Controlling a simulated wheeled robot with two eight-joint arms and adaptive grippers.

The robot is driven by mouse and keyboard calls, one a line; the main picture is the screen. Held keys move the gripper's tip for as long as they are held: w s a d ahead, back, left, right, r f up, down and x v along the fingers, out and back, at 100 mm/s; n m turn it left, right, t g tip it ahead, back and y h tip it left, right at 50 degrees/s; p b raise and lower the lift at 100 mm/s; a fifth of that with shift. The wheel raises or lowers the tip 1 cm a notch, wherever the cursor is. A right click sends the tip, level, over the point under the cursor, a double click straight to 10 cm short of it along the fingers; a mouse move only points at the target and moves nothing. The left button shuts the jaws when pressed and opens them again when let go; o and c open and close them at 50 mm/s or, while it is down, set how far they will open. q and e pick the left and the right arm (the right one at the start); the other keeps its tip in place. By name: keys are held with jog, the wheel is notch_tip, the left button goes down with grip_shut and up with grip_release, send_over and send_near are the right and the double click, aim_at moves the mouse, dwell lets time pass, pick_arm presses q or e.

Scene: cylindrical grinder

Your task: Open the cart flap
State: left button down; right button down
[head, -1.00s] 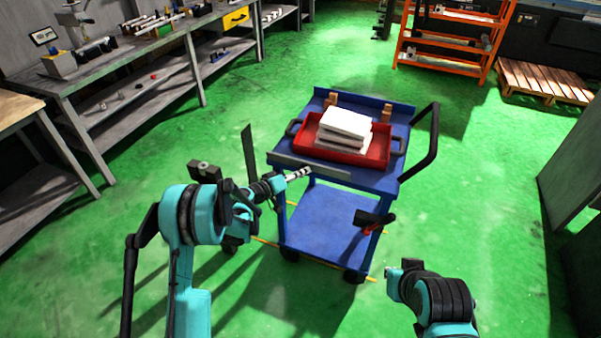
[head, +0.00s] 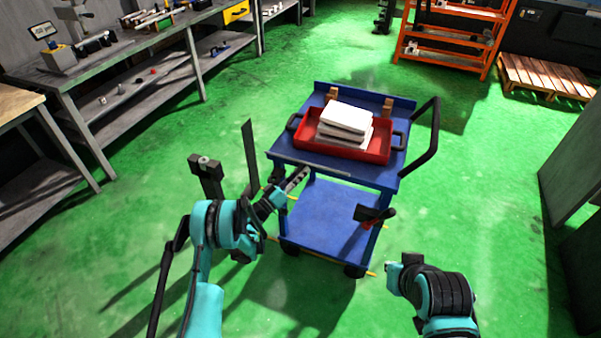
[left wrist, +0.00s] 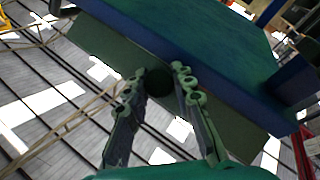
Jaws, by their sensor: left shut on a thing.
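The blue cart (head: 335,215) stands in the middle of the head view, with an upper deck and a lower shelf. Its grey flap (head: 325,168) runs along the upper deck's front-left edge and shows as a thin strip. My left gripper (head: 299,177) is at the flap's outer side, near its middle. In the left wrist view, the fingers of my left gripper (left wrist: 162,82) are on either side of a dark round knob (left wrist: 159,80) on the dark flap panel (left wrist: 105,47); they are shut on it.
A red tray (head: 377,150) with stacked white blocks (head: 345,120) sits on the upper deck. A black tool with a red part (head: 370,216) is at the cart's near-right leg. A grey workbench (head: 120,75) stands left. Green floor surrounds the cart.

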dwell(0.3)
pick_arm(q)
jog(key=c, duration=1.3)
grip_release()
jog(key=shift+o, duration=0.2)
